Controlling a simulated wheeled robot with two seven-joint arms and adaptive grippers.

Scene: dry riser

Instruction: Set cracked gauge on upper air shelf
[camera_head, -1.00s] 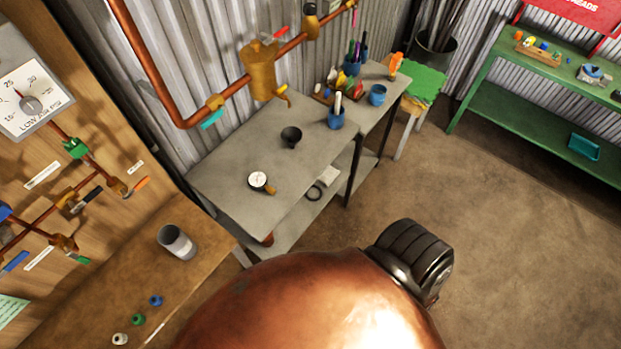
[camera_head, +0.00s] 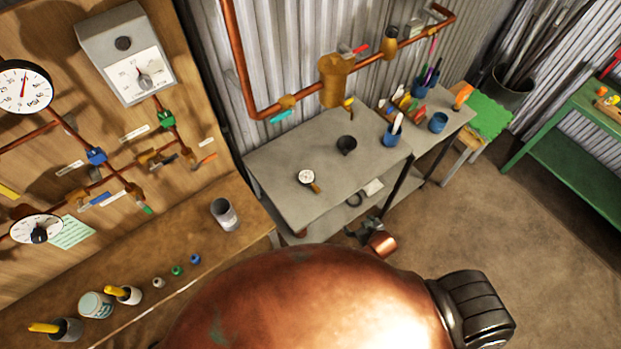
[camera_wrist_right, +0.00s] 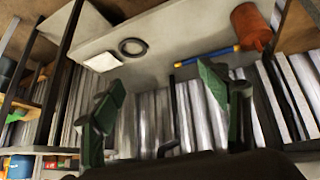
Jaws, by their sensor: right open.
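A small round gauge (camera_head: 307,177) with a white dial and brass stem lies on the top of the grey metal bench (camera_head: 280,158). I cannot make out a crack at this size. Other gauges are on the wooden panel: a round white dial (camera_head: 22,86) at upper left and a grey box gauge (camera_head: 125,55). My right gripper (camera_head: 366,229) is at the bench's front side, below its top, apart from the small gauge. In the right wrist view its two green-padded fingers (camera_wrist_right: 162,95) are spread, with nothing between them. My left gripper is not in view.
The bench's lower shelf (camera_wrist_right: 175,38) holds a black ring (camera_wrist_right: 133,47), a white card (camera_wrist_right: 103,62), a blue-yellow rod (camera_wrist_right: 207,55) and a rust-coloured cylinder (camera_wrist_right: 250,27). On the bench top are a black cup (camera_head: 347,144) and a blue cup (camera_head: 392,136). Floor at right is clear.

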